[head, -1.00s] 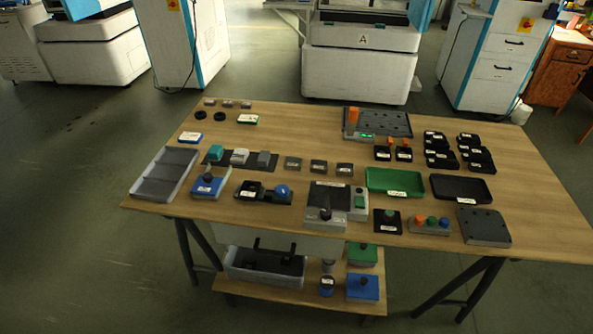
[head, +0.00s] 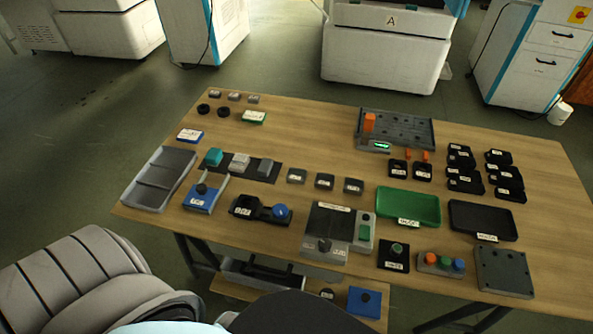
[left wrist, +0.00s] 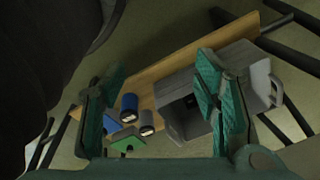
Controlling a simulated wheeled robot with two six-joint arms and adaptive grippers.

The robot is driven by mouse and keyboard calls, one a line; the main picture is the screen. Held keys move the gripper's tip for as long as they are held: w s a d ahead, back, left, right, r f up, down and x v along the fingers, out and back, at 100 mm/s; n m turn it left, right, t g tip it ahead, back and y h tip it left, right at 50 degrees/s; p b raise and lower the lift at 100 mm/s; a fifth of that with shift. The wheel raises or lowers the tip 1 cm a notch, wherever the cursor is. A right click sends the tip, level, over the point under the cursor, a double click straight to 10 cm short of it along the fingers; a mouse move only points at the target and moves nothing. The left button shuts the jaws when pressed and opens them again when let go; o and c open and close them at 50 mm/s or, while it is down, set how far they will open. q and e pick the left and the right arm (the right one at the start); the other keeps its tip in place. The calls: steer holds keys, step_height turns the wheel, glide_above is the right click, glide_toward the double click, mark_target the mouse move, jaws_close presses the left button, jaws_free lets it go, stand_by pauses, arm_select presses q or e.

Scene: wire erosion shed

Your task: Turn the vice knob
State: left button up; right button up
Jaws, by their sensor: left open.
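A black fixture (head: 247,205) with a blue round knob (head: 281,212) at its right end sits near the front edge of the wooden table in the head view; it looks like the vice. Its label is too small to read. My left gripper (left wrist: 160,108) shows in the left wrist view with its two teal-padded fingers wide apart and nothing between them. It faces the lower shelf from above, away from the knob. My right gripper is not in view.
A grey bin (left wrist: 180,105) and blue and green boxes are on the lower shelf. The table (head: 300,145) has bare wood behind the front row.

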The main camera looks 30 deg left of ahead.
arm_select(q)
steer(key=w+r+m+p, duration=0.1)
steer(key=w+r+p, duration=0.1)
steer(key=w+r, duration=0.3)
steer(key=w+r+p, duration=0.1)
steer(key=w+r, duration=0.1)
steer(key=r, duration=0.6)
step_height(320, 180, up, 18)
steer(key=m+y+p, duration=0.2)
steer(key=m+p, duration=0.2)
steer(key=m, duration=0.5)
glide_above(281, 210)
steer(key=s+d, duration=0.5)
steer(key=s, duration=0.3)
steer(key=shift+r, duration=0.1)
steer(key=w+r+m+y, duration=0.1)
steer(key=w+r+m, duration=0.6)
steer(key=r+m, duration=0.15)
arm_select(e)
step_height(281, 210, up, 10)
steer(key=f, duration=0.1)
arm_select(q)
steer(key=shift+g, duration=0.4)
steer(key=b+x, duration=0.3)
steer(key=x, duration=1)
steer(key=shift+s+a+f, duration=0.1)
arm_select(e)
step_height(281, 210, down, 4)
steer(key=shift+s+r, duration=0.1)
